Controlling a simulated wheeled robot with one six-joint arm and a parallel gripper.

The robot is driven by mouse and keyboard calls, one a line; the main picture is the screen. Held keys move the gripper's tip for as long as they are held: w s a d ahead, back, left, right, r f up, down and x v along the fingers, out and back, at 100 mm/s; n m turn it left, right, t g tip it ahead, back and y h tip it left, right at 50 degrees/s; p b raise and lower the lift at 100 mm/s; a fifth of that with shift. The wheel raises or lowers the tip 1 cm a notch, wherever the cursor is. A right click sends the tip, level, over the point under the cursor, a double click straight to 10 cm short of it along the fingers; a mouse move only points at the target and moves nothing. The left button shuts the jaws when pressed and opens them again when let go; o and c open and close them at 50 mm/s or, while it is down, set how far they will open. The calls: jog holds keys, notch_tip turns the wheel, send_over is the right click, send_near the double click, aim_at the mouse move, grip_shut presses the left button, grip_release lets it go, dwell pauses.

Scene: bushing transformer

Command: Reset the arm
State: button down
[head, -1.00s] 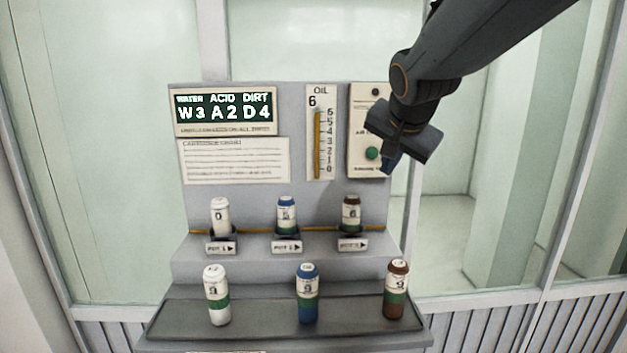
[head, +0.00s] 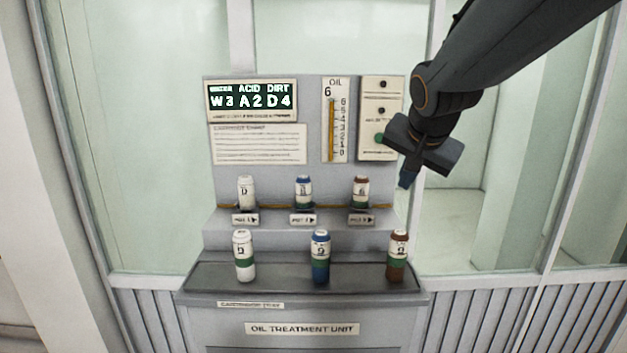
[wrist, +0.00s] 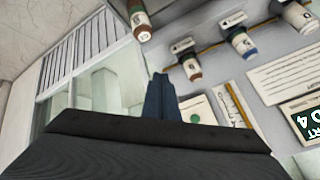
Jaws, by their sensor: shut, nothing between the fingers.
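My gripper (head: 406,178) is shut and empty. It hangs in the air at the right edge of the grey oil treatment unit (head: 265,180), just right of the button panel (head: 368,148) with its green button (head: 380,138). In the head view the gripper's body covers the right side of that panel. In the wrist view the closed blue fingers (wrist: 160,98) point toward the unit, apart from the cartridges and the panel.
Three cartridges stand in the pots: white (head: 247,191), blue (head: 303,191) and brown (head: 361,191). Three more stand on the front tray: white (head: 243,256), blue (head: 320,257), brown (head: 398,256). A display (head: 252,100) reads W3 A2 D4. Glass panes (head: 480,200) stand behind, right.

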jog(key=s+f+n+g, duration=0.7)
jog(key=s+f, duration=1.3)
jog(key=f, duration=0.3)
jog(key=shift+s+f+n+y, duration=0.3)
jog(key=shift+s+y, duration=0.1)
jog(key=shift+a, duration=0.2)
